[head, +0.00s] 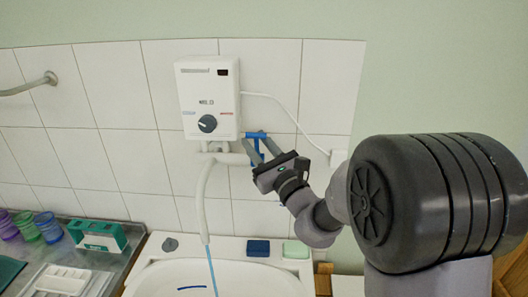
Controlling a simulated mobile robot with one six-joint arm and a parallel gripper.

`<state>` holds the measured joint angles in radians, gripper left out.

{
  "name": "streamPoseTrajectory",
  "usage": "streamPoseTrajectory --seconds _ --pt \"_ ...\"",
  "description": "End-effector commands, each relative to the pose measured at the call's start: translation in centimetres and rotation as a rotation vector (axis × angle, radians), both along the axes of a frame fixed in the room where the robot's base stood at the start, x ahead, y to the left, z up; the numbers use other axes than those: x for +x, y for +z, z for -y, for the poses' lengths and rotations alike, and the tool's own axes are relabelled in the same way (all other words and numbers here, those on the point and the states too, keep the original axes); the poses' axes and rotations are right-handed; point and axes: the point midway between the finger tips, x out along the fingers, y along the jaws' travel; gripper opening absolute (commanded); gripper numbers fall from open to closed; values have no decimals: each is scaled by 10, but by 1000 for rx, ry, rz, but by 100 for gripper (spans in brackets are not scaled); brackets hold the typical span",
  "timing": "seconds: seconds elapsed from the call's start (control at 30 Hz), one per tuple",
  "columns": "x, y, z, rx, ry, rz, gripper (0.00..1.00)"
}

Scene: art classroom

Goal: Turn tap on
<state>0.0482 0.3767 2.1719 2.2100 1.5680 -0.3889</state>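The tap is a blue T-shaped handle (256,135) on white pipework under a wall-mounted water heater (208,98). My gripper (258,148) is at the handle, its two dark fingers spread apart on either side of the blue stem. I cannot tell whether they touch it. A white spout hose (200,200) bends down from the pipework over a white sink (165,279). A thin blue stream of water (210,262) runs from the hose's end down into the sink.
A blue sponge (258,248) and a pale green one (296,250) lie on the sink's back ledge, with a grey round item (170,244) to their left. Colored cups (48,228) and a green box (98,236) stand at left. A white cable (285,110) runs down the tiles.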

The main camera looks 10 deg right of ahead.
Motion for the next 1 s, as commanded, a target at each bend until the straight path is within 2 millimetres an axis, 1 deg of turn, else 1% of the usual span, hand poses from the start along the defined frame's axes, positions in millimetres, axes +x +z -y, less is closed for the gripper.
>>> streamPoseTrajectory --seconds 0.07,0.17,0.27,0.47,0.5,0.57,0.8,1.0 --pt "-8 -3 4 1 -1 -1 32" --pt "-26 -8 12 2 -3 -2 32" --pt "-49 -16 23 2 -4 -2 32" --pt "-105 -36 49 2 -6 -2 32" --pt "-113 -45 53 0 -6 8 32" --pt "-127 -53 58 -3 -6 8 32" --pt "-145 -53 65 -2 4 6 32" --pt "-151 -49 68 1 -1 0 32"
